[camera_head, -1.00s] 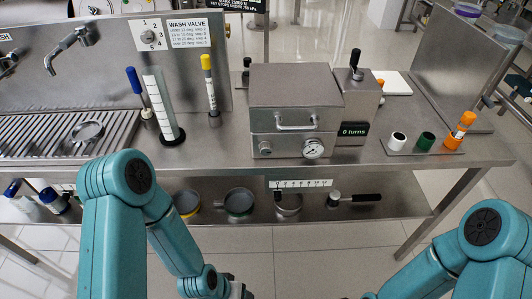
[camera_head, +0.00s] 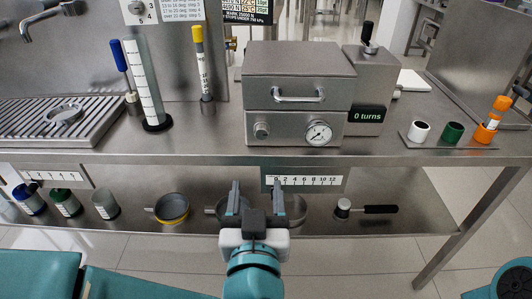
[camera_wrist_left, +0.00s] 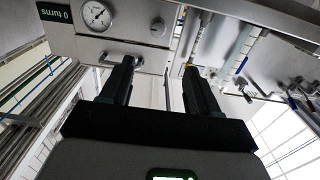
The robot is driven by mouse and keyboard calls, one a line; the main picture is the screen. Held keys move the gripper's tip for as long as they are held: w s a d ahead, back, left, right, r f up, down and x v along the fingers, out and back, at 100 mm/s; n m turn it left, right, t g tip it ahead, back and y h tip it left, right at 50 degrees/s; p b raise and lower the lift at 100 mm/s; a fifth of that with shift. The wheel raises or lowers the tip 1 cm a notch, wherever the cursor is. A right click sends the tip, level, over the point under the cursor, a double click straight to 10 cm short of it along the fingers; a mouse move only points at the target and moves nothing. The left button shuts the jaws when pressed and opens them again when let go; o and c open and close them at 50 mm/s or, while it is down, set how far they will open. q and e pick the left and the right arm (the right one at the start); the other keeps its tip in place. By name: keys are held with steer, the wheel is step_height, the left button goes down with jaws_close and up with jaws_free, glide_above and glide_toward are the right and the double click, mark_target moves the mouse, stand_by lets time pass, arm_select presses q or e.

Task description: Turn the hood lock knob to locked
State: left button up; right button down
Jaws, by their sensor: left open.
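The disc separator (camera_head: 298,90) is a steel box on the bench with a closed hood and a bar handle (camera_head: 298,97). The round knob (camera_head: 261,130) sits on its front face at the lower left, beside the pressure gauge (camera_head: 318,133). In the left wrist view, which is upside down, the knob (camera_wrist_left: 158,29) and gauge (camera_wrist_left: 97,15) show at the top. My left gripper (camera_head: 255,190) is open and empty, in front of the bench edge and below the knob, apart from it. My right gripper is not in view.
The display box (camera_head: 368,114) reading "0 turns" stands right of the separator. A graduated cylinder (camera_head: 148,90) and yellow-capped hydrometer (camera_head: 203,70) stand left. The lower shelf (camera_head: 300,220) holds several pans and a mallet (camera_head: 365,209). Space before the knob looks clear.

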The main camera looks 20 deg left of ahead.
arm_select(q)
steer(key=p, duration=1.1)
glide_toward(261, 134)
steer(key=x, duration=0.8)
steer(key=shift+w+a+p, duration=0.1)
steer(key=shift+w+p, duration=0.25)
steer(key=shift+p, duration=0.05)
steer(key=c, duration=1.1)
steer(key=shift+o, duration=0.3)
